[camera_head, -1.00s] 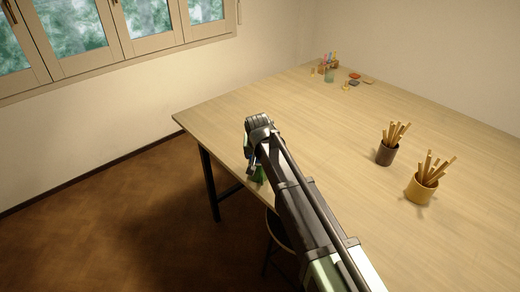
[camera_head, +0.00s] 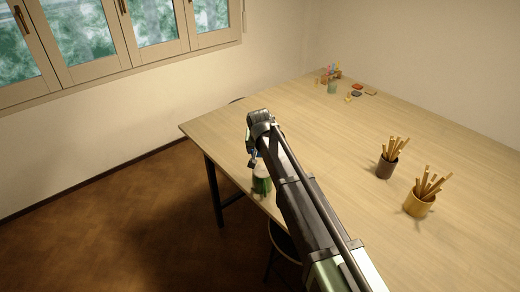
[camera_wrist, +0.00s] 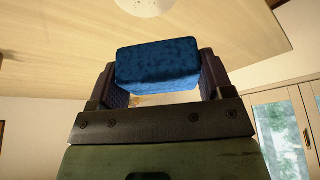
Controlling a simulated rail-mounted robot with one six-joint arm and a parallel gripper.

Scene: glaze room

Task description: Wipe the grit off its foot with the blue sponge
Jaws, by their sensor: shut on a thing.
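The blue sponge (camera_wrist: 158,58) is a block held between the two dark fingers of my gripper (camera_wrist: 160,76) in the wrist view. A pale, round, speckled thing (camera_wrist: 146,6) shows at the top of the wrist view, cut off by the frame edge. It is apart from the sponge in that picture, against the wooden tabletop. I cannot tell whether it is a foot with grit.
The wooden table (camera_head: 310,130) has a dark cup (camera_head: 386,167) and a yellow cup (camera_head: 419,204) of wooden sticks on its right. A greenish jar (camera_head: 332,88) and small coloured pieces stand at the far corner. A stool (camera_head: 284,243) is below the near edge. The middle tabletop is clear.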

